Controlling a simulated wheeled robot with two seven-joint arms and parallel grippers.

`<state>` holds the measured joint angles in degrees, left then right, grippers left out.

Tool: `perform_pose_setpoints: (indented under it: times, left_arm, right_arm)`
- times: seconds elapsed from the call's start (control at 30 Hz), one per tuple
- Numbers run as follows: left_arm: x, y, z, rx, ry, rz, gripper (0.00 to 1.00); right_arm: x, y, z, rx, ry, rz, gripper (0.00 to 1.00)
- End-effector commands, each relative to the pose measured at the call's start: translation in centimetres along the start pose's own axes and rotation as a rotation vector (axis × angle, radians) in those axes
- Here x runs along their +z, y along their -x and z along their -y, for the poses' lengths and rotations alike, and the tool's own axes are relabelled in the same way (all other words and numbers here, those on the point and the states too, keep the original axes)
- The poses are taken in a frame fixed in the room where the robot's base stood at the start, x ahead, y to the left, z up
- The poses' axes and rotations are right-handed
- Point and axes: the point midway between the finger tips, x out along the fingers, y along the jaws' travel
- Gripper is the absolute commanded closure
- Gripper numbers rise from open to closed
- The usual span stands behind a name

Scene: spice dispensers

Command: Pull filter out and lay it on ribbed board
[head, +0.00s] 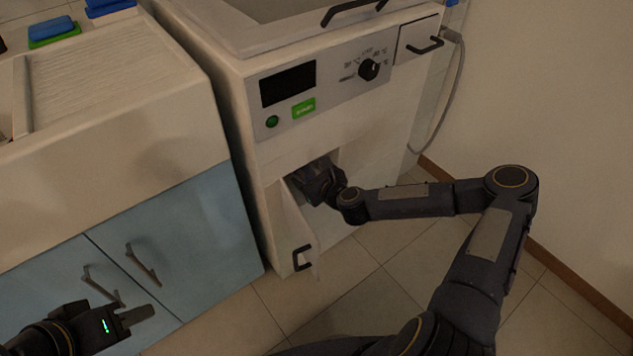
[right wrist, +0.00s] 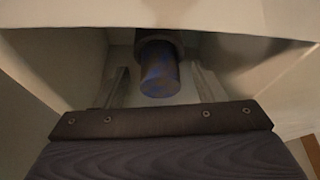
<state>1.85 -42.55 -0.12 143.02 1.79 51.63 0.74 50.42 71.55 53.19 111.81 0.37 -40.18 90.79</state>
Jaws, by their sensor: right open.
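The filter (right wrist: 158,75) is a dark cylinder with a bluish end. It sits in a round collar inside the washing machine's lower recess and shows in the right wrist view. In the head view my right gripper is inside the recess and hides the filter. The ribbed board (head: 115,68) is the pale grooved drainer on the counter at the upper left. My left gripper (head: 138,316) is at the lower left, its jaw opening unclear.
The washing machine's (head: 385,135) small lower flap (head: 292,225) hangs open, left of my right gripper. Blue cabinet doors (head: 185,240) with handles stand left. Blue and green sponges (head: 52,30) lie behind the board. A hose (head: 452,95) and wall are at right; the tiled floor is clear.

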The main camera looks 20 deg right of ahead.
Motion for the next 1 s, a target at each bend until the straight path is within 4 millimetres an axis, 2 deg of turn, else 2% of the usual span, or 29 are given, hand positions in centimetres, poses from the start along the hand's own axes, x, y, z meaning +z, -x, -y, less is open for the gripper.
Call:
perform_pose_setpoints:
  times: [0.13,0.4,0.77,0.8,1.0]
  left_arm:
    - [0.11,-0.21,0.09,0.0,0.0,0.0,0.64]
    - [0.1,-0.19,0.08,0.0,0.0,0.0,0.64]
    - [0.1,-0.19,0.09,0.0,0.0,0.0,0.64]
    - [0.1,-0.19,0.09,0.0,0.0,0.0,0.64]
    - [0.1,-0.19,0.08,0.0,0.0,0.0,0.64]
  right_arm:
    - [-0.04,-0.91,-0.05,0.001,0.0,-0.001,0.37]
    - [0.0,-0.99,-0.03,0.001,0.0,-0.001,0.37]
    - [0.01,-0.97,-0.03,0.001,0.001,0.0,0.84]
    - [0.02,-0.97,-0.03,0.001,0.001,0.0,0.65]
    - [0.02,-0.96,-0.03,0.001,0.001,0.0,0.91]
